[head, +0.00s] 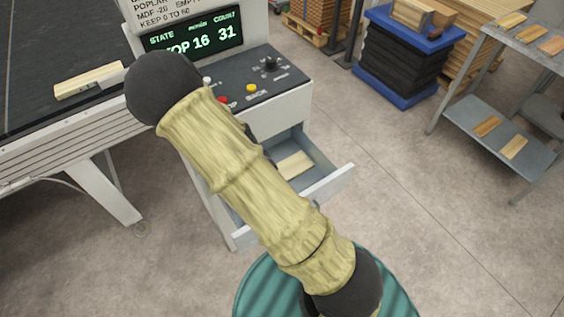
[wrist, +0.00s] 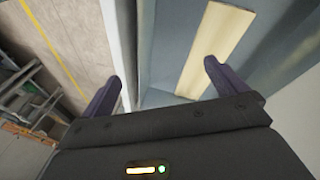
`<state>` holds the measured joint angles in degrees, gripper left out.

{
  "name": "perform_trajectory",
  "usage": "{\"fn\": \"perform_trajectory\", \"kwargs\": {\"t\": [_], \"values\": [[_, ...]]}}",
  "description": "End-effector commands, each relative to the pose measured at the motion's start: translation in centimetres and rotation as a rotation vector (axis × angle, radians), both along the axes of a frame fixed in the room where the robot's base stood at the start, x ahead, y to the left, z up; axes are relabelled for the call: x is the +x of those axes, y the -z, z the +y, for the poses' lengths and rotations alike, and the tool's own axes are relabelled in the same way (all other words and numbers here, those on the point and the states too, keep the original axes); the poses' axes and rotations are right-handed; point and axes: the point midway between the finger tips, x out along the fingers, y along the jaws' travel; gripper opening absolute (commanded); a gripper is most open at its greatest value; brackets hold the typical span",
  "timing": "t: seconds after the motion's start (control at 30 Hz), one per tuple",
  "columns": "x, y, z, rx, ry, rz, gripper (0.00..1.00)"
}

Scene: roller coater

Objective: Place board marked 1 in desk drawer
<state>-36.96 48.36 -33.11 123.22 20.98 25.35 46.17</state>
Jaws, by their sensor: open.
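The desk drawer (head: 328,187) under the control panel is pulled open in the head view. A pale wooden board (head: 296,165) lies on its grey floor. In the wrist view the pale board (wrist: 214,48) lies flat in the blue-grey drawer (wrist: 165,55). No number can be read on it. My gripper (wrist: 160,76) is open and empty, with the board showing beyond its fingers, nearer the right one. The left finger is by the drawer's white edge. In the head view my sleeved arm hides the gripper and part of the drawer.
Another pale board (head: 88,80) lies on the dark conveyor at left. The control panel (head: 250,82) has buttons above the drawer. A grey shelf rack (head: 500,140) with several boards and a blue-topped black lift (head: 405,60) stand at right. The floor between is clear.

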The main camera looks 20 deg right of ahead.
Motion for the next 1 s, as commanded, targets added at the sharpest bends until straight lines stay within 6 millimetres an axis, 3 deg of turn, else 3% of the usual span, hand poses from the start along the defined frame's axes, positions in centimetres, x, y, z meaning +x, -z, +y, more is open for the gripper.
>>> {"fn": "perform_trajectory", "kwargs": {"t": [0.4,0.7,0.83,1.0], "values": [[-3.7,-9.5,-0.4,0.277,-0.437,-0.041,0.98],[-7.1,-15.9,-1.5,0.269,-0.826,-0.150,0.98],[-8.2,-17.4,-1.9,0.231,-0.941,-0.173,0.98],[-8.6,-17.8,-2.0,0.216,-0.985,-0.176,0.98]]}}
